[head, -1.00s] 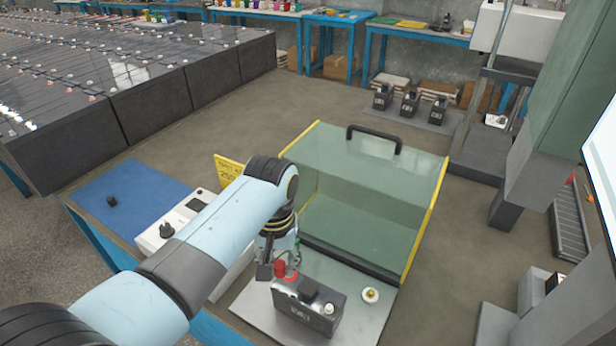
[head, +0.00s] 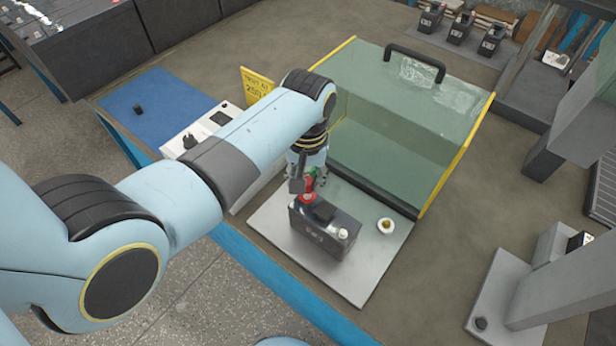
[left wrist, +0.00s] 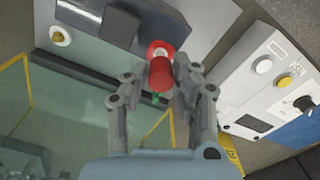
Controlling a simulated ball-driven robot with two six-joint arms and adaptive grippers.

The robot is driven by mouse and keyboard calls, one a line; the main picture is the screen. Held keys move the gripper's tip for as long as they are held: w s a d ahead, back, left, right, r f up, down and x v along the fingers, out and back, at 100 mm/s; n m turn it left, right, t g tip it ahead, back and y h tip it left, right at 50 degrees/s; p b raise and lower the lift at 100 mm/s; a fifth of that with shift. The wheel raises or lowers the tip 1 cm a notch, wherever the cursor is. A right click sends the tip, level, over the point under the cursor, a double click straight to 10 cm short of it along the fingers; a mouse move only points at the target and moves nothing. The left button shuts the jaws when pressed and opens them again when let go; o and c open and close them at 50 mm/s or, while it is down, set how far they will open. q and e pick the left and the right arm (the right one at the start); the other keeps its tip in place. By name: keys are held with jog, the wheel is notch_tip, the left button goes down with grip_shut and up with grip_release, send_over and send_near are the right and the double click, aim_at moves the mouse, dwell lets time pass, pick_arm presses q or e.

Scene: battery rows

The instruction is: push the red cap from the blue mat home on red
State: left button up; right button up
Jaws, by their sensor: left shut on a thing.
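The red cap (left wrist: 160,76) is between the fingers of my left gripper (left wrist: 158,88), which is shut on it. Beyond its end is a red ring with a pale centre (left wrist: 158,49), at the corner of the dark battery (head: 325,231). I cannot tell whether the cap touches the post there. In the head view my left gripper (head: 308,182) is at the red end of the battery, and the cap is hard to separate from the red ring. The blue mat (head: 168,97) lies at the left with a black cap (head: 137,109) on it. My right gripper is not in view.
The battery stands on a grey plate (head: 360,278), with a small pale round piece (head: 386,226) beside it. A clear guard with yellow edges (head: 410,130) stands close behind. A white control box (head: 195,130) is at the left.

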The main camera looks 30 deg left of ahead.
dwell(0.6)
pick_arm(q)
jog(key=shift+p, duration=0.7)
dwell(0.4)
jog(key=shift+f+b, duration=0.7)
jog(key=shift+f, duration=0.8)
dwell(1.6)
jog(key=o, duration=0.9)
jog(key=shift+c, duration=0.2)
jog(key=shift+o, duration=0.2)
jog(key=o, duration=0.4)
jog(key=shift+o, duration=0.2)
